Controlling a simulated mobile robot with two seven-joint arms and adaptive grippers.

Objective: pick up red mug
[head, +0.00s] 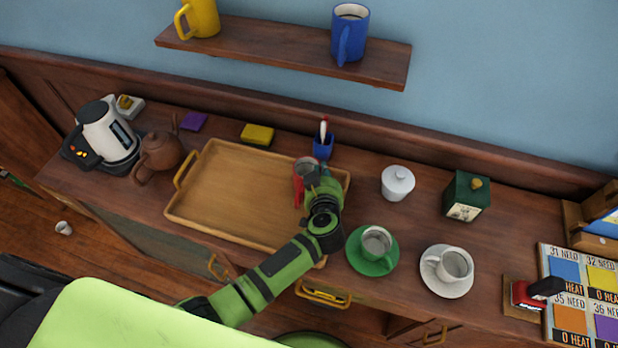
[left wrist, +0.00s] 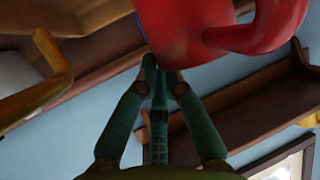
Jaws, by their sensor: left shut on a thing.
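The red mug (head: 298,187) is at the right end of the wooden tray (head: 225,195) in the head view, partly hidden by my left gripper (head: 317,185). In the left wrist view the mug (left wrist: 185,30) is large at the top, with its handle to the right. The fingers of my left gripper (left wrist: 162,80) meet at its lower edge there and are shut on it. I cannot tell whether the mug touches the tray. My right gripper is not in view.
A blue pen cup (head: 323,147) stands just behind the mug. The shelf (head: 270,42) with yellow and blue mugs hangs above. The tray's left part is clear.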

